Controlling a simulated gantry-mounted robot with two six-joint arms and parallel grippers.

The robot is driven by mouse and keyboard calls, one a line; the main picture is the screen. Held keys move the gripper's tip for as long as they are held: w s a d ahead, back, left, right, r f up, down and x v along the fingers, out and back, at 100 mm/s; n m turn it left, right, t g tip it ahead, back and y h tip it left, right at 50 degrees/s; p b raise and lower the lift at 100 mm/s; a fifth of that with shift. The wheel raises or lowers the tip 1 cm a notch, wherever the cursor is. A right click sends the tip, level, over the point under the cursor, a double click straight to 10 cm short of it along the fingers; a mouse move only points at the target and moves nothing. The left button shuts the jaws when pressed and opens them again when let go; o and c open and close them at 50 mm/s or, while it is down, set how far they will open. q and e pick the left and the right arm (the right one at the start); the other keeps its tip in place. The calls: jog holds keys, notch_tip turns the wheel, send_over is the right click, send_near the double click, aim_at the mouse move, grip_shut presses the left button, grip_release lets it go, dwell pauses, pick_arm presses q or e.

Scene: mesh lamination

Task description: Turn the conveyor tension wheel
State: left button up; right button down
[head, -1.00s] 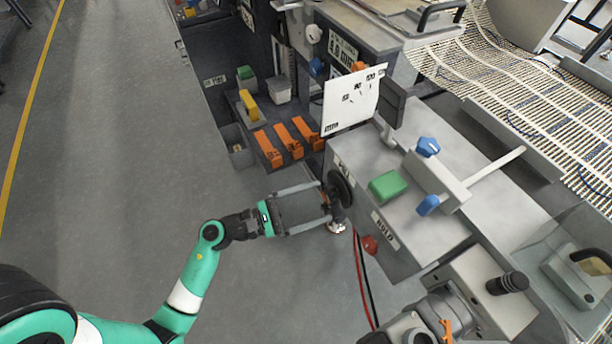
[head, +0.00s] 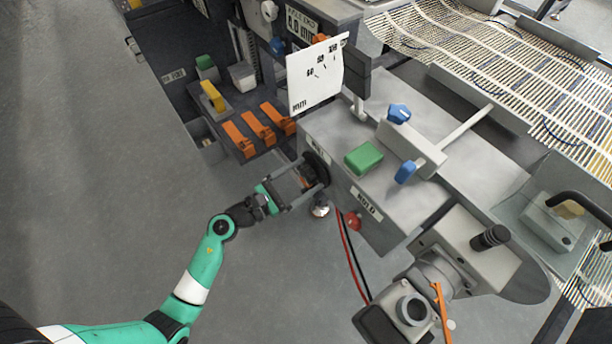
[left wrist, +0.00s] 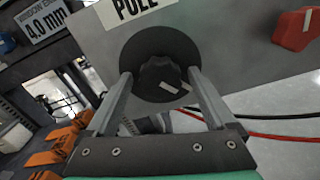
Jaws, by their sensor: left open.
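The black tension wheel (head: 317,166) is a round disc with a raised knob on the side face of the grey machine, below a label reading "PULL". In the left wrist view the knob (left wrist: 162,76) carries a pale mark and stands in front of the black disc. My left gripper (head: 306,177) is at the wheel with its jaws open. In the left wrist view its two fingers lie on either side of the knob, tips over the disc, with gaps beside the knob. Whether the tips touch the disc I cannot tell. My right gripper is not in view.
A green block (head: 363,158) sits on the machine top. Orange levers (head: 258,127) stand to the upper left. The grey floor to the left is clear.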

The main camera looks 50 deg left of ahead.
pick_arm(q)
jog(key=shift+w, duration=0.35)
jog(key=c, duration=1.4)
